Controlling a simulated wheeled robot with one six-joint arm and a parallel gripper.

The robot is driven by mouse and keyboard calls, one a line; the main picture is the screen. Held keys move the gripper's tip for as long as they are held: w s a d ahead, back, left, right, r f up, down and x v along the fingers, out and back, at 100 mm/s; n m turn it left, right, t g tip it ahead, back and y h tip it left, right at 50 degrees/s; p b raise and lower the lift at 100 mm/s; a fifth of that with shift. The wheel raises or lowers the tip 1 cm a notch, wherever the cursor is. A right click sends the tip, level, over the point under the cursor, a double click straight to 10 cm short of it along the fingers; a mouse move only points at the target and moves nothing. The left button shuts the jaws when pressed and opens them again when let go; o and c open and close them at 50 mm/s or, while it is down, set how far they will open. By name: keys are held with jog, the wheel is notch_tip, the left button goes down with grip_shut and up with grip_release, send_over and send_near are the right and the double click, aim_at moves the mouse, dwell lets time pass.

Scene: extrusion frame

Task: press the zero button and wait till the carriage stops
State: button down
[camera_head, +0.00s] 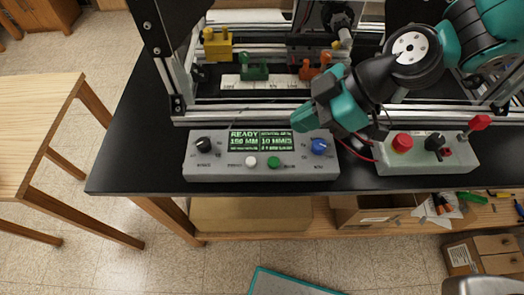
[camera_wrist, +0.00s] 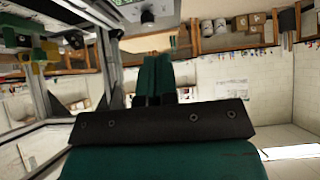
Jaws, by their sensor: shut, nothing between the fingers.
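The grey control box (camera_head: 212,170) stands at the bench's front edge. Its lit display (camera_head: 260,140) reads READY, 150 MM and 10 MM/S. A white button (camera_head: 251,161) and a green button (camera_head: 274,162) sit below it; their small labels are too blurred to read surely, so I cannot tell which is zero. My gripper (camera_head: 304,116) is shut and empty, above and behind the box's right part, apart from both buttons. Its teal fingers (camera_wrist: 155,72) are together in the wrist view. What appears to be the carriage (camera_head: 308,52) is on the rails behind, partly hidden.
A black knob (camera_head: 204,144) and a blue knob (camera_head: 320,146) flank the display. A second grey box (camera_head: 460,153) with a red button (camera_head: 402,143) stands right. Yellow (camera_head: 217,44), green (camera_head: 255,70) and orange (camera_head: 316,67) pieces are inside the frame (camera_head: 225,117).

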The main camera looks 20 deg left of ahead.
jog(key=p, duration=0.4)
send_over(251, 161)
jog(key=d, duration=0.2)
jog(key=f, duration=0.7)
jog(key=shift+w+f, duration=0.1)
jog(key=shift+w, duration=0.2)
notch_tip(251, 161, down, 2)
jog(key=shift+w+d+f, duration=0.1)
jog(key=shift+d+f, duration=0.05)
jog(key=shift+f, duration=0.05)
jog(key=shift+f+p, duration=0.4)
jog(key=shift+f, duration=0.35)
